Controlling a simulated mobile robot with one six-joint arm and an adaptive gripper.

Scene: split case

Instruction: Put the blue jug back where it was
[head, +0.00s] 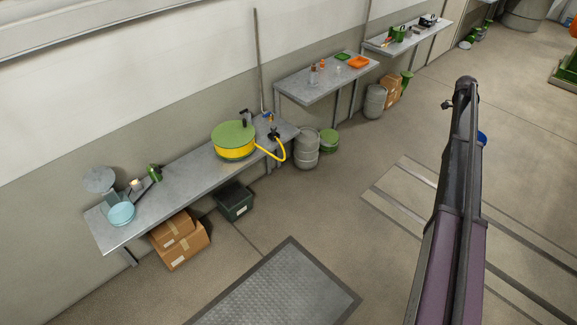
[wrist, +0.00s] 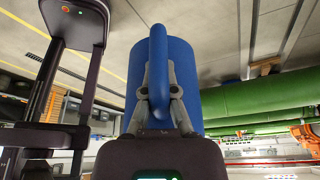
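The blue jug (wrist: 188,68) fills the middle of the wrist view, with its handle toward the camera. My gripper (wrist: 158,88) has its two grey fingers closed on either side of the handle and holds it. In the head view only a small blue piece of the jug (head: 482,137) shows past the right edge of my arm. The arm hides the rest of the jug and my gripper there.
Two shelves (head: 325,80) (head: 415,36) stand farther back with small items. Boxes (head: 180,240), a dark crate (head: 234,203) and drums (head: 306,150) stand on the floor. A floor mat (head: 280,290) lies in front.

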